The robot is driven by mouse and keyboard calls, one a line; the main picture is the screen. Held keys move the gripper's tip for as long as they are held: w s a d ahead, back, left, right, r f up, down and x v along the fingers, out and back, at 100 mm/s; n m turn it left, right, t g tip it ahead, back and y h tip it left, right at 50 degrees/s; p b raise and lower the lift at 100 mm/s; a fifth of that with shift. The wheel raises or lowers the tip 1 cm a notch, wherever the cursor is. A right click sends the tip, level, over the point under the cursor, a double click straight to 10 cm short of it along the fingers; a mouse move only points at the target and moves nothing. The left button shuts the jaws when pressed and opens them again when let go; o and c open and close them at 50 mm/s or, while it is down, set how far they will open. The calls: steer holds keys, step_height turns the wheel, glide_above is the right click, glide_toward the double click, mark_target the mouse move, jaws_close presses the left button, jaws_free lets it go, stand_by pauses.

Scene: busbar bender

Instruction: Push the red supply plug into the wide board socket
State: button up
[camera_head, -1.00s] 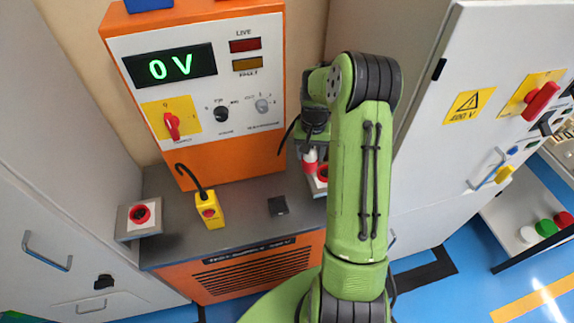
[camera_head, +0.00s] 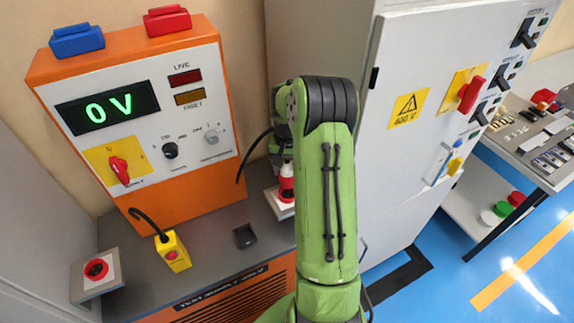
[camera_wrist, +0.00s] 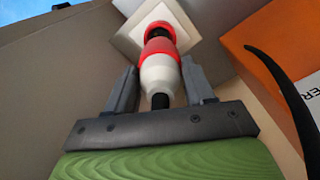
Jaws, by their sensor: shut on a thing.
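The red supply plug (camera_wrist: 160,65) has a red collar and a white body with a black rear end. My gripper (camera_wrist: 159,82) is shut on it, one grey finger on each side. The plug points at a red-ringed round socket (camera_wrist: 158,28) on a white square plate. Its red front lines up closely with the ring, and a dark band shows between them; I cannot tell how deep it sits. In the head view the plug (camera_head: 287,180) stands roughly upright over the plate (camera_head: 281,209), partly hidden by my green arm. My fingers are hidden there.
The orange test supply (camera_head: 150,100) reads 0 V. A yellow box with a red button (camera_head: 173,251), a small black block (camera_head: 245,236) and a red-button box (camera_head: 97,270) sit on the grey bench. A black cable (camera_wrist: 285,85) curves beside the plug. A grey cabinet (camera_head: 350,150) stands right.

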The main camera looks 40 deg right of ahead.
mark_target(287, 174)
steer(key=shift+f+b, duration=0.9)
steer(key=shift+f, duration=0.75)
steer(key=shift+f+b, duration=1.35)
steer(key=shift+f, duration=0.25)
steer(key=o, duration=1.3)
steer(key=shift+c, duration=0.2)
step_height(287, 174, up, 16)
steer(key=shift+s+a+f+p, duration=0.1)
steer(key=shift+p, duration=0.7)
